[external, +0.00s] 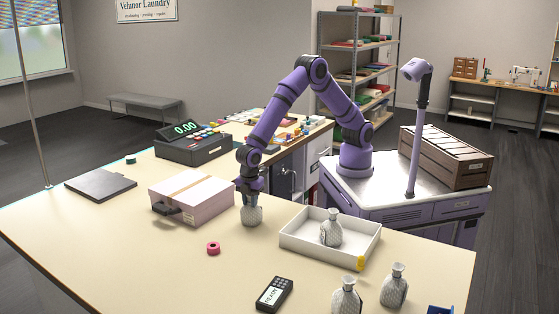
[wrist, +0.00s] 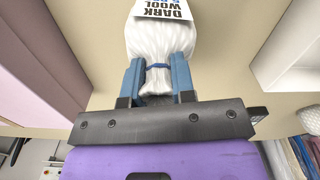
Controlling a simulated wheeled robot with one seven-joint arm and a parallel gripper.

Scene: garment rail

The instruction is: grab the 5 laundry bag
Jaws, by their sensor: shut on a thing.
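A white, ribbed laundry bag (external: 252,217) stands on the table beside the pink-white box. In the wrist view the bag (wrist: 160,45) has a blue tie around its neck and a white label (wrist: 160,10) reading "DARK WOOL", with a partly cut-off blue line below that seems to start with 5. My gripper (external: 251,203) points down over the bag. Its two blue fingers (wrist: 157,78) are shut on the bag's gathered neck, one on each side. The bag's base seems to be at the tabletop; I cannot tell whether it touches.
A taped box (external: 187,196) is close on the left.

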